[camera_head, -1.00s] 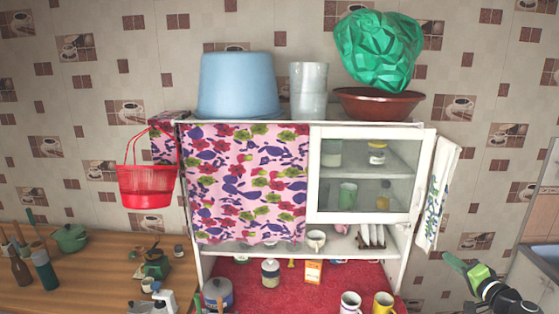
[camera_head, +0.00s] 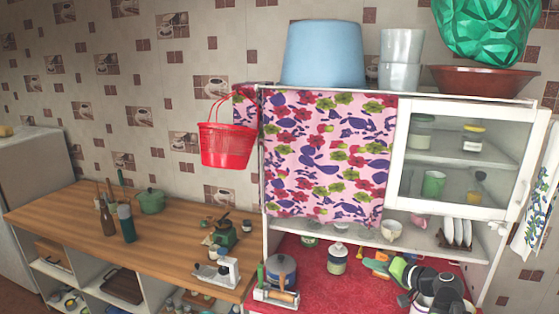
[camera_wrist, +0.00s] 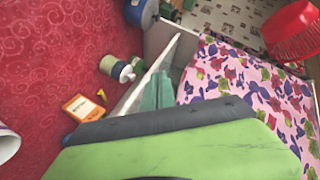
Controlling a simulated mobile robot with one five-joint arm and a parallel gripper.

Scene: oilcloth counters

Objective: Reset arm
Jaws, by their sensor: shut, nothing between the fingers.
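My gripper (camera_head: 380,265), green and black, is at the lower right in the head view, in front of the cupboard's bottom opening and over the red cloth (camera_head: 318,290). Its fingers look shut, with nothing seen between them. In the wrist view the gripper (camera_wrist: 170,145) fills the bottom, seen from close up. The wrist view looks tilted across the red cloth and the floral curtain (camera_wrist: 262,95). I cannot tell how far the gripper is from the cloth.
The white cupboard (camera_head: 397,208) carries a blue tub (camera_head: 323,55) and a brown bowl (camera_head: 484,80) on top. A lidded jar (camera_head: 338,260), a blue pot (camera_head: 281,270) and an orange box (camera_wrist: 82,107) stand near the gripper. A wooden counter (camera_head: 175,222) with kitchenware is at left.

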